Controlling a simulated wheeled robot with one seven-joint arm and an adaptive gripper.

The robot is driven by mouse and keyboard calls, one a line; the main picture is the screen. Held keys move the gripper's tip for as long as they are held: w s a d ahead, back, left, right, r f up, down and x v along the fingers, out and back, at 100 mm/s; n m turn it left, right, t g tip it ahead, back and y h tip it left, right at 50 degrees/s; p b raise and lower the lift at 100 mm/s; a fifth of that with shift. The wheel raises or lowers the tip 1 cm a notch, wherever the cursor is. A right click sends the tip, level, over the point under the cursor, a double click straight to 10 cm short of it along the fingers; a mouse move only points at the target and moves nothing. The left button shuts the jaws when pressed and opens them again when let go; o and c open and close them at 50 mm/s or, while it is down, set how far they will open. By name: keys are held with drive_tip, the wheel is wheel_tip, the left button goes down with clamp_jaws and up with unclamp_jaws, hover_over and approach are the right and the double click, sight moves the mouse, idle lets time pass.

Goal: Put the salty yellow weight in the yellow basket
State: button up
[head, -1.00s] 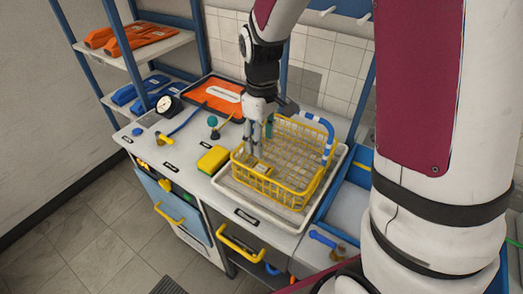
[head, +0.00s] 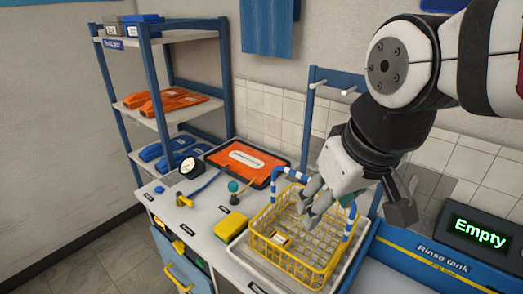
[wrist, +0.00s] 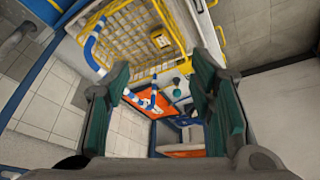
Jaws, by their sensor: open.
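The yellow basket (head: 335,263) is a wire basket with blue-and-white handle grips, standing in a pale tray on the bench. Any marking that says salty is too small to read. My gripper (head: 355,203) is open and empty, above the basket's back right side. In the wrist view its green-padded fingers (wrist: 162,85) are wide apart with nothing between them.
A yellow-and-green sponge (head: 230,224) lies left of the basket. Behind it are a teal-knobbed item (head: 233,187), a dial gauge (head: 188,166) and an orange tray (head: 245,163). A shelf rack (head: 165,95) stands at left, and a rinse tank sign (head: 440,258) at right.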

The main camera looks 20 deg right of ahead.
drive_tip(key=shift+s+d+r+m+t, duration=0.1)
drive_tip(key=shift+s+r+m+t, duration=0.15)
drive_tip(key=shift+s, duration=0.65)
drive_tip(key=shift+s+m+t, duration=0.15)
drive_tip(key=shift+s+m, duration=0.2)
drive_tip(key=shift+s, duration=0.5)
